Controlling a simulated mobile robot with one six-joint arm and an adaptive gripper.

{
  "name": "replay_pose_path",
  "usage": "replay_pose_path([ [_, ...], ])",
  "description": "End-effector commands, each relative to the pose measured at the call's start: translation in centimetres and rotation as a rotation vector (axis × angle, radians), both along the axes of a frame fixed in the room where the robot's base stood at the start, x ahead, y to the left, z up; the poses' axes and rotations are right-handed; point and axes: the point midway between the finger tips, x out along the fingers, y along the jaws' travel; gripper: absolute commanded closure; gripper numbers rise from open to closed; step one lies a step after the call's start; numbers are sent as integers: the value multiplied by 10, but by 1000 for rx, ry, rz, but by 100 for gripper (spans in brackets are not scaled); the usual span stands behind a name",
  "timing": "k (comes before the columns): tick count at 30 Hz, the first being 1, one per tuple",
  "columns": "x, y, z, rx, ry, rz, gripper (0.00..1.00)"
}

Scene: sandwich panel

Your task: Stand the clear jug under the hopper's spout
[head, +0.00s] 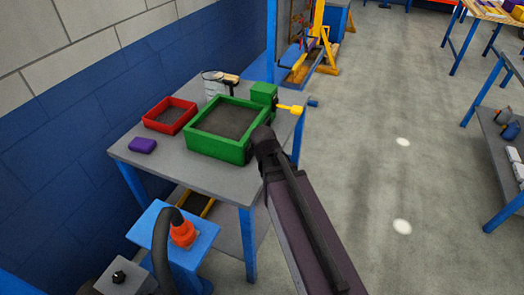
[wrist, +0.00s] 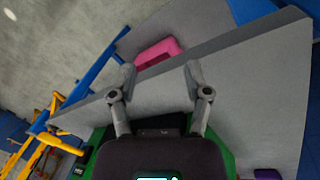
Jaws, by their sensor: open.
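A green open box (head: 246,147) stands on the grey table, with a green block (head: 264,93) and a yellow lever (head: 291,108) at its far right corner. It may be the hopper; I cannot make out a spout.
In the wrist view a pink object (wrist: 157,51) shows past the table edge, apparently lower. Open floor lies to the right.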

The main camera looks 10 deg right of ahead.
Motion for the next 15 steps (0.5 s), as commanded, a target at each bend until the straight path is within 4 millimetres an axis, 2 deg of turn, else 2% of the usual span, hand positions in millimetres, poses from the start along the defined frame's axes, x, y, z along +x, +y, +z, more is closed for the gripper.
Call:
replay_pose_path([
  [1, -14, -1, -9, 47, 11, -77, 37],
  [6, -37, 3, -19, 161, 48, -272, 37],
  [15, -46, 4, -20, 210, 69, -364, 37],
])
